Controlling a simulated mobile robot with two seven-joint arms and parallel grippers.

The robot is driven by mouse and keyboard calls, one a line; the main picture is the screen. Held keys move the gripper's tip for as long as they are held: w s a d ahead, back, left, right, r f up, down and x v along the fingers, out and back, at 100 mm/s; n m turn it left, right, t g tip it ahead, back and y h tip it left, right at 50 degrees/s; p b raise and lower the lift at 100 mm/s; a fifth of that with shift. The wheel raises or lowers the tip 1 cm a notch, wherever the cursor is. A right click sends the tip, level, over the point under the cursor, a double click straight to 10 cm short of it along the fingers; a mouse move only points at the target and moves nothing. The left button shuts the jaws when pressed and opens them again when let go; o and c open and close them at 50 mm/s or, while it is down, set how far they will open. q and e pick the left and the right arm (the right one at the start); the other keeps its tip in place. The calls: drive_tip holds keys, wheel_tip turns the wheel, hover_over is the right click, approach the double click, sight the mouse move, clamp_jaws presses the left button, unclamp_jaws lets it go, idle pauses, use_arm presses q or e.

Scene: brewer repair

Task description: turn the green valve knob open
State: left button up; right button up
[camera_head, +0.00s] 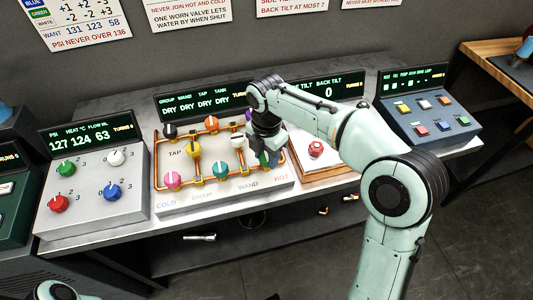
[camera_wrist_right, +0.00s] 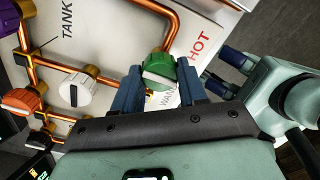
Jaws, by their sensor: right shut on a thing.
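The green valve knob (camera_wrist_right: 160,70) is on a copper pipe near the red HOT label in the right wrist view, with a white bar across its face. In the head view the green knob (camera_head: 263,159) is mostly hidden by my right gripper (camera_head: 266,152), at the right end of the pipe panel (camera_head: 190,206). In the wrist view my right gripper (camera_wrist_right: 160,88) has its two blue fingers on either side of the knob and is shut on it. My left gripper is out of view; only a bit of my left arm shows at the bottom left.
Other knobs sit close by on the pipes: teal (camera_head: 220,170), pink (camera_head: 172,180), white (camera_head: 237,141) and several more. A dry-reading display (camera_head: 205,102) stands behind. A panel with a red knob (camera_head: 316,149) is at the right, a grey dial box (camera_head: 98,185) at the left.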

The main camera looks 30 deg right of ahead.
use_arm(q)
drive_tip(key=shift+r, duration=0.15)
use_arm(e)
drive_tip(key=shift+m, duration=0.3)
drive_tip(key=m+p, duration=0.1)
drive_tip(key=m, duration=0.2)
drive_tip(key=shift+r+m+p, duration=0.1)
drive_tip(key=shift+m+p, duration=0.2)
drive_tip(key=shift+p, duration=0.1)
drive_tip(key=m+p, duration=0.1)
drive_tip(key=m, duration=0.3)
drive_tip(key=shift+m, duration=0.3)
drive_tip(key=m, duration=0.4)
drive_tip(key=shift+w+p, duration=0.1)
drive_tip(key=shift+p, duration=0.3)
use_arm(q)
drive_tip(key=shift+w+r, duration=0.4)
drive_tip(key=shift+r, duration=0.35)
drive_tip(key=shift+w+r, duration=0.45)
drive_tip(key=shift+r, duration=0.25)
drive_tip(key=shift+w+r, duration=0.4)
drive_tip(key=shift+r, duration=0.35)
use_arm(e)
drive_tip(key=shift+m, duration=2.5)
drive_tip(key=o, duration=1.1)
drive_tip(key=shift+c, duration=0.2)
